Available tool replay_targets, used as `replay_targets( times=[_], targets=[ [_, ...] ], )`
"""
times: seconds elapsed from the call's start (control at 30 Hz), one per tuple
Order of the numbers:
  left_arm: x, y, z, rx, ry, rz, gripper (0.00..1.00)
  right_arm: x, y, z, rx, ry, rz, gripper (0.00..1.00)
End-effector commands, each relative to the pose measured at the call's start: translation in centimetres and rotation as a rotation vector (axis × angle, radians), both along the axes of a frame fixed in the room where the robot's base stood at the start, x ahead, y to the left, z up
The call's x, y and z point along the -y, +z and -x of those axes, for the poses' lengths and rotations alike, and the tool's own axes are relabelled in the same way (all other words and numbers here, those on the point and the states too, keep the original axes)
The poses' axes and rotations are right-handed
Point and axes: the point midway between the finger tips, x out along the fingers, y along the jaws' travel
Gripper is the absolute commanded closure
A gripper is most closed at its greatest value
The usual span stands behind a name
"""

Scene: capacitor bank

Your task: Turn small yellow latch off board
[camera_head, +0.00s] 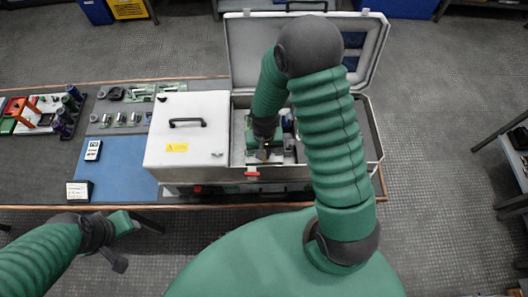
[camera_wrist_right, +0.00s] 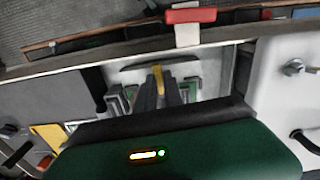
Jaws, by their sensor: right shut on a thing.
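The small yellow latch (camera_wrist_right: 158,74) shows in the right wrist view as a thin upright yellow piece on a light board (camera_wrist_right: 205,68) inside the case. My right gripper (camera_wrist_right: 160,90) has its two dark fingers close together at the latch and is shut on it. In the head view, my right arm reaches down into the open case, and my right gripper (camera_head: 263,153) is at the board; the latch is too small to make out clearly there. My left gripper (camera_head: 120,245) is at the lower left, away from the case, and its finger opening is unclear.
The open case (camera_head: 350,170) has its lid (camera_head: 243,50) raised behind. A red clasp (camera_head: 252,173) is on its front edge. A white box with a black handle (camera_head: 187,140) stands beside it on the left. The bench (camera_head: 50,180) holds tools further left.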

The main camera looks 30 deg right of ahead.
Motion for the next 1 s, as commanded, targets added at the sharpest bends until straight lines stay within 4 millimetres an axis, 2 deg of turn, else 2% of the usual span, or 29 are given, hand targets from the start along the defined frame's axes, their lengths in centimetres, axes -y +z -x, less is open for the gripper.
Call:
replay_targets(
  times=[0.27, 1.0],
  targets=[
    [0.0, 0.4, 0.0, 0.0, 0.0, 0.0, 0.62, 0.0, 0.1, -0.1, 0.001, 0.195, -0.001, 1.0],
    [0.0, 2.0, 0.0, 0.0, 0.0, 0.0, 0.62, 0.1, 0.2, 0.0, 0.002, 0.897, 0.0, 1.0]
  ],
)
